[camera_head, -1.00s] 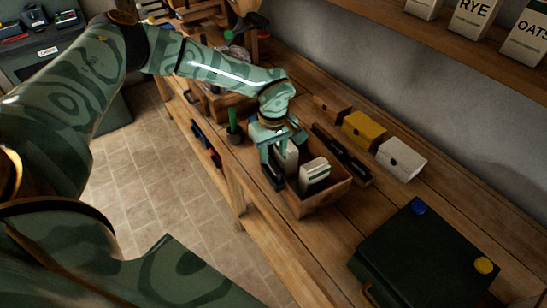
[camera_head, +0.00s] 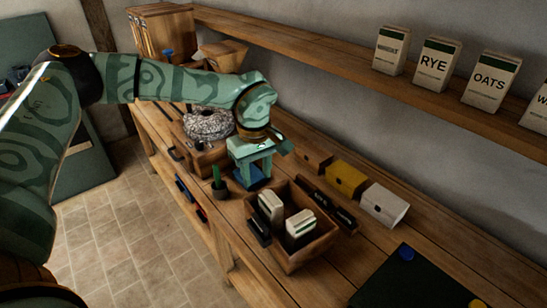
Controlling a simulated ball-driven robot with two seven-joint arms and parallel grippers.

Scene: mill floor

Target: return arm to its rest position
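My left arm comes in from the left in patterned green. My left gripper (camera_head: 253,174) points down above the bench, just behind the wooden crate. Its two fingers are apart, with nothing seen held between them. The wooden crate (camera_head: 292,262) stands on the bench and holds white packets with dark green tops: one at the left (camera_head: 271,209) and others at the right (camera_head: 300,231). A dark item (camera_head: 258,231) is at the crate's left side. My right gripper is not in view.
A blue item (camera_head: 249,180) lies beneath the gripper. A green-topped pot (camera_head: 219,187) stands left of it. Brown, yellow (camera_head: 346,180) and white (camera_head: 384,204) boxes line the wall side. A shelf (camera_head: 330,62) with RYE (camera_head: 435,63) and OATS (camera_head: 490,80) packs runs above.

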